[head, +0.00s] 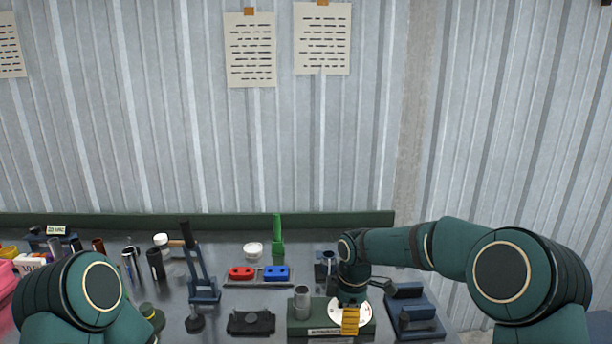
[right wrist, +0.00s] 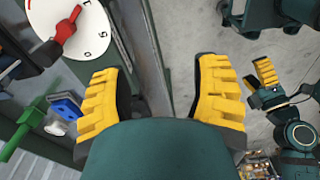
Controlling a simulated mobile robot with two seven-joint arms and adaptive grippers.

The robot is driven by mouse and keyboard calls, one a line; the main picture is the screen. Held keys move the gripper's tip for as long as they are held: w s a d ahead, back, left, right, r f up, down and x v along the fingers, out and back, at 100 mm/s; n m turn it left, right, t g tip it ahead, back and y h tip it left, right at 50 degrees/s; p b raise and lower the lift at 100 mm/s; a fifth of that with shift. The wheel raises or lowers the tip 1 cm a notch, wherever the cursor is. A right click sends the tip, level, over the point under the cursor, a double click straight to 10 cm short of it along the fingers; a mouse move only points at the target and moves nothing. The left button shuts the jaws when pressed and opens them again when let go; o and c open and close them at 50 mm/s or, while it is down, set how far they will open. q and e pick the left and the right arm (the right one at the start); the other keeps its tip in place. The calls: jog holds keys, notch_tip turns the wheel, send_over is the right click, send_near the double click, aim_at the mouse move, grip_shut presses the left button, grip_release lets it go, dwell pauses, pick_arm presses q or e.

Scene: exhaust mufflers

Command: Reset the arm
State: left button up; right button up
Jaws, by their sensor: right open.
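My right gripper (head: 350,318) hangs fingers-down over the front of the workbench (head: 270,328), in front of a white round dial (head: 332,312). In the right wrist view its two yellow fingers (right wrist: 160,92) are wide apart with nothing between them. The dial (right wrist: 92,32) with a red pointer lies beyond the left finger there, apart from it. My left arm (head: 85,295) is folded at the lower left of the head view, its gripper out of that picture. What looks like my left gripper (right wrist: 262,80) shows small at the right of the wrist view; its opening is unclear.
A grey cylinder (head: 302,302) stands left of the dial. A blue fixture (head: 412,305) stands right of it. Red (head: 242,273) and blue (head: 276,273) blocks, a green upright tool (head: 277,238) and a dark press (head: 202,275) are farther left. A corrugated wall (head: 200,130) closes the back.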

jog(key=s+a+f+m+y, duration=0.1)
jog(key=s+f+m+y, duration=0.1)
jog(key=s+f+m, duration=0.45)
jog(key=s+a+f+m+y, duration=0.15)
jog(key=s+f, duration=0.25)
jog(key=f, duration=0.5)
jog(key=s+d+f+m+t, duration=0.2)
jog(key=s+f+m, duration=0.4)
jog(key=s+m, duration=0.5)
jog(key=shift+s+d+f+m, duration=0.2)
jog(key=shift+s+d+m, duration=0.3)
jog(key=shift+s, duration=0.75)
